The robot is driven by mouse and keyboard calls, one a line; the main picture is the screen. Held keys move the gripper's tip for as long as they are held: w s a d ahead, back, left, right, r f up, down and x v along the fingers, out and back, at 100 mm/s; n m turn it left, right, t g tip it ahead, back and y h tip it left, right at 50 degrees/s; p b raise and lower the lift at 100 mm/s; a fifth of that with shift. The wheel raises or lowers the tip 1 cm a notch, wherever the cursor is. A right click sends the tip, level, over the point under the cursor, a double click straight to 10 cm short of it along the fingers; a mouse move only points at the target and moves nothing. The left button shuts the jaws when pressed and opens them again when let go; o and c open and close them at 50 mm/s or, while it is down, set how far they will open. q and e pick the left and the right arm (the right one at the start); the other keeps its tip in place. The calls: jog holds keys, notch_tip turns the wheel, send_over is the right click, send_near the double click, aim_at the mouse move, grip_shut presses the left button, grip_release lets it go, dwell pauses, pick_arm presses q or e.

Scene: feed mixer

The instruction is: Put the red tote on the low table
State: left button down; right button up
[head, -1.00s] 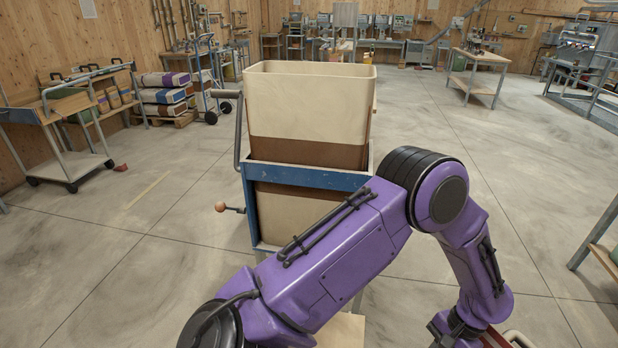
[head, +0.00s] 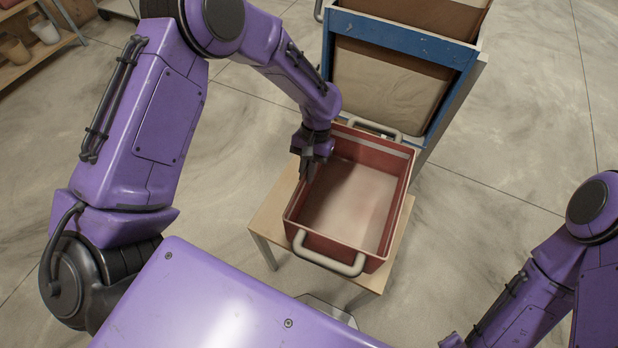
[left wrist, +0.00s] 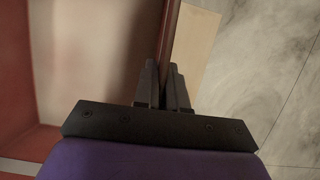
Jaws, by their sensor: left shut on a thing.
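The red tote (head: 370,153) is an open, empty box with a pale floor and a light handle at its near and far ends. It sits on or just above the pale wooden top of the low table (head: 264,224); I cannot tell if it touches. Its near handle reaches toward the table's front edge. My left gripper (head: 309,172) is shut on the tote's left wall. In the left wrist view, the fingers (left wrist: 164,88) pinch that wall (left wrist: 171,38), with a strip of tabletop (left wrist: 194,48) beside it. My right arm shows at the lower right, its gripper outside the picture.
A blue-framed stand (head: 402,37) holding a tall beige bin (head: 390,85) is close behind the tote. A wooden shelf with pots (head: 45,32) is at the far left. The floor left and right of the table is clear.

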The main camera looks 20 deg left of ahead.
pick_arm(q)
jog(key=s+d+r+n+t+h+b, duration=0.25)
jog(key=s+d+n, duration=0.25)
jog(key=n, duration=0.4)
jog(key=s+d+r+n+t+h+b, duration=0.1)
jog(key=s+d+n+t+h+b, duration=0.15)
jog(key=s+d+n, duration=0.4)
jog(key=shift+n+y, duration=0.3)
jog(key=shift+n, duration=0.65)
jog(key=f+b, duration=0.1)
jog(key=f, duration=0.2)
jog(key=w+a+f+b, duration=0.1)
jog(key=f, duration=0.2)
jog(key=a+f+b, duration=0.1)
jog(key=f, duration=0.2)
jog(key=shift+w+a+f, duration=0.25)
jog(key=shift+w+f, duration=0.05)
jog(key=shift+f, duration=0.15)
jog(key=c, duration=1.2)
grip_release()
jog(key=shift+s, duration=0.1)
jog(key=p+v, duration=0.3)
jog(key=v, duration=0.9)
jog(key=shift+w, duration=0.25)
